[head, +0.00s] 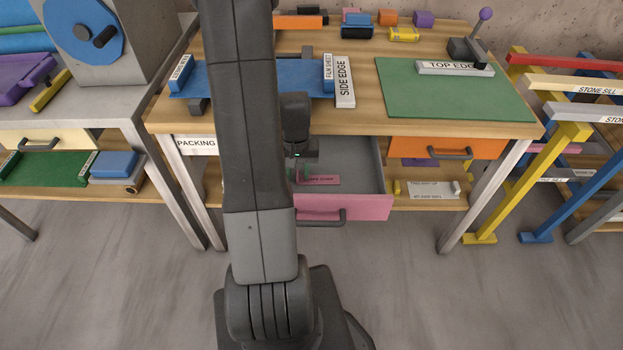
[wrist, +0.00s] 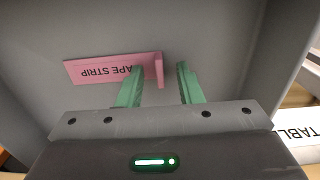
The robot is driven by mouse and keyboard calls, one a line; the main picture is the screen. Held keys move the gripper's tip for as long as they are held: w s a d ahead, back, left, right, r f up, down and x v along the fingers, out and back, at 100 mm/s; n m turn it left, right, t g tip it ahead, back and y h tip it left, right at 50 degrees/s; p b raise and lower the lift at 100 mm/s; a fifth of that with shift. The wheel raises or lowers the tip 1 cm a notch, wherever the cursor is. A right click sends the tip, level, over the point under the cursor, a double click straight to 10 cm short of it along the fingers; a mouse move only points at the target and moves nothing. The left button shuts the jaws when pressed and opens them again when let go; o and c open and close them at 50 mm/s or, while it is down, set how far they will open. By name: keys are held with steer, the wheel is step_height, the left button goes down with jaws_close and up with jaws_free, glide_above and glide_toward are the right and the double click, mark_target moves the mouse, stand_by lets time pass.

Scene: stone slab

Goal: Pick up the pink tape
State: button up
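The tab appears between the fingertips; the left finger overlaps the strip's label. I cannot tell whether either finger touches it. My arm hides part of the drawer in the head view.
The wooden bench top (head: 365,115) overhangs the drawer. An orange drawer front (head: 448,147) is to its right. The green mat (head: 455,90) and the SIDE EDGE block (head: 345,82) lie on the bench. Coloured racks (head: 560,150) stand at right; the floor in front is clear.

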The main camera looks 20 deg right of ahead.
steer(key=shift+f, duration=0.3)
steer(key=shift+c, duration=0.4)
jaws_close()
steer(key=shift+r, duration=0.1)
